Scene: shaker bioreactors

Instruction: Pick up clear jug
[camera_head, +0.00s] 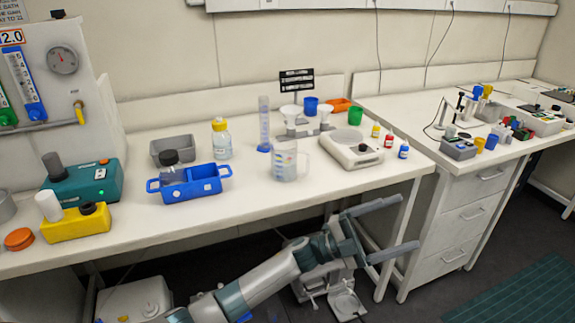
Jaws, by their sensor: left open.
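The clear jug (286,163) stands upright on the white bench, near its middle. It is a see-through measuring jug with coloured marks, and its handle points right. My left gripper (400,226) is below the bench's front edge, to the right of and lower than the jug. Its two fingers are spread wide with nothing between them. It is well apart from the jug. My right gripper does not show.
A white balance (348,149) stands close right of the jug, with small dropper bottles beyond it. A blue carrier (190,185) is to the left. A graduated cylinder (264,125) and a funnel rack (300,128) stand behind. Bare bench (250,198) lies in front.

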